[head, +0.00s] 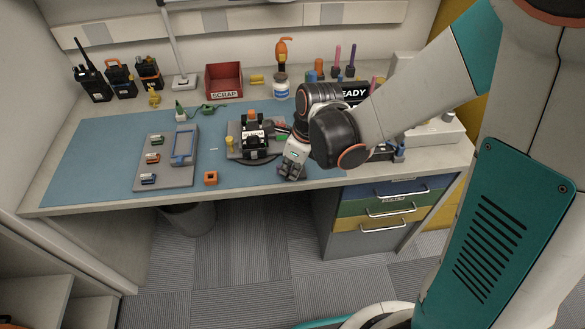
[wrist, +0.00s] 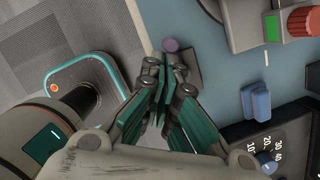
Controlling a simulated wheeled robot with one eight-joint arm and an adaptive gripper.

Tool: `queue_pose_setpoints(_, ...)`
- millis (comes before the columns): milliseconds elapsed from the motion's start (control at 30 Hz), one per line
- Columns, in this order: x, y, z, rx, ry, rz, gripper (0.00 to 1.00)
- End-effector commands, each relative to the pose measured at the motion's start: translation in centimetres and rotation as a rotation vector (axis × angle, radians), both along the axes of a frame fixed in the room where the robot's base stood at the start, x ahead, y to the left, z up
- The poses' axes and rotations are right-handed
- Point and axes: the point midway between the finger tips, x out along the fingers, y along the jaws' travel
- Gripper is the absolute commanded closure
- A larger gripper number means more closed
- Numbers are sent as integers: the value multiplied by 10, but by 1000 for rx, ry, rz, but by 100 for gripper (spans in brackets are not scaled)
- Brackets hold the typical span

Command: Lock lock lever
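A black clamp-like fixture (head: 255,140) stands on a grey plate on the blue mat in the head view. An orange knob (head: 252,116) is at its back and a yellow knob (head: 229,142) at its left. I cannot tell which part is the lock lever. My gripper (head: 291,172) is low over the mat, just right of and in front of the fixture. In the wrist view my gripper (wrist: 164,72) has its fingers close together, with nothing seen between them. A purple round knob (wrist: 171,45) shows just beyond the fingertips, beside a small grey-brown block (wrist: 190,68); contact is unclear.
A grey tray (head: 150,176) with small coloured parts lies left, an orange block (head: 211,178) near the mat's front. A red scrap bin (head: 224,80) and radios (head: 92,80) stand behind. A black dial panel (wrist: 285,130) and a blue part (wrist: 256,100) lie beside my gripper.

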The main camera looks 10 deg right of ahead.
Motion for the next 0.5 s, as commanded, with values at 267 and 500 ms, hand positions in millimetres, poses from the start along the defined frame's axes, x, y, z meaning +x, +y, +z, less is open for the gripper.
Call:
queue_pose_setpoints(267,0,-1,0,0,0,1,100)
queue_pose_setpoints(500,4,-9,0,0,0,0,100)
